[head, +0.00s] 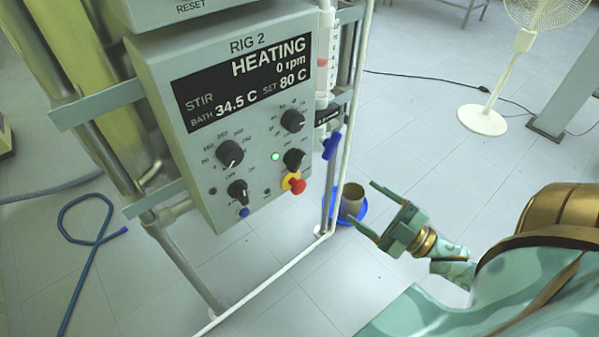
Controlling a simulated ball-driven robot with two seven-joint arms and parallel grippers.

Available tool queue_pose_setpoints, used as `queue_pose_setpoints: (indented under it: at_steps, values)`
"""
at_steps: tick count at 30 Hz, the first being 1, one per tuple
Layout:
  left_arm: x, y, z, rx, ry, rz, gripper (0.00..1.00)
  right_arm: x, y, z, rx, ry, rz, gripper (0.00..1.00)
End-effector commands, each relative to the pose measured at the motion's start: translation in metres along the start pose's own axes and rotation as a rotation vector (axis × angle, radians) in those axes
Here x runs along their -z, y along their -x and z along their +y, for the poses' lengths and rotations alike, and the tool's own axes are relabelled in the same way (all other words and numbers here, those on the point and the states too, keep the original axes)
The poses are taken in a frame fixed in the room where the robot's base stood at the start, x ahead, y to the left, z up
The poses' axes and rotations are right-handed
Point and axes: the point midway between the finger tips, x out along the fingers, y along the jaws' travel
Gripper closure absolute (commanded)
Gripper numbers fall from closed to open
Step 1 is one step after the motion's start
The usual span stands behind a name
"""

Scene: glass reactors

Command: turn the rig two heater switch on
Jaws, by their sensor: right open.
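The rig two control box (150,75) is a grey panel marked "RIG 2". Its black display (240,84) reads HEATING, 0 rpm, STIR, BATH 34.5 C and SET 80 C. Below are black knobs at upper right (293,121), at left (229,153), at lower right (294,159) and at lower left (238,191). A green lamp (276,156) is lit beside the lower right knob. The small labels are too blurred to tell which knob is the heater switch. My right gripper (361,200) is open and empty, right of the box and apart from it. My left gripper is out of view.
A red stop button (297,186) on a yellow ring sits just below the lower right knob. White frame tubing and a blue valve handle (332,146) stand between the box and my right gripper. A beaker in a blue dish (361,214) is behind my fingers. A fan (483,119) stands farther back.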

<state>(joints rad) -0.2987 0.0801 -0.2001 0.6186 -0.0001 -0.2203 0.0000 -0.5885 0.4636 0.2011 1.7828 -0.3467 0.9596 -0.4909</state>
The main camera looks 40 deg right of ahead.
Motion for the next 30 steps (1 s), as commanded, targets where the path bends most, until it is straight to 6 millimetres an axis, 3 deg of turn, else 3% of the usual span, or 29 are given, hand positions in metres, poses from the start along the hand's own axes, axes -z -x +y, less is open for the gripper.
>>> queue_pose_setpoints:
  at_steps: [3,8,21,30]
  values:
    - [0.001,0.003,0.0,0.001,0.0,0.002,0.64,0.006,-0.003,-0.002,0.017,0.116,0.019,0.31]
    - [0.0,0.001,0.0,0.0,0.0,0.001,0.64,0.006,-0.022,-0.002,0.014,0.132,0.021,0.31]
    - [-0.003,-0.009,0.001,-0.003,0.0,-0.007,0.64,0.007,-0.128,-0.005,0.014,0.127,0.021,0.31]
    - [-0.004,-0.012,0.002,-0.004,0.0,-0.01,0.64,0.007,-0.162,-0.006,0.016,0.126,0.017,0.31]
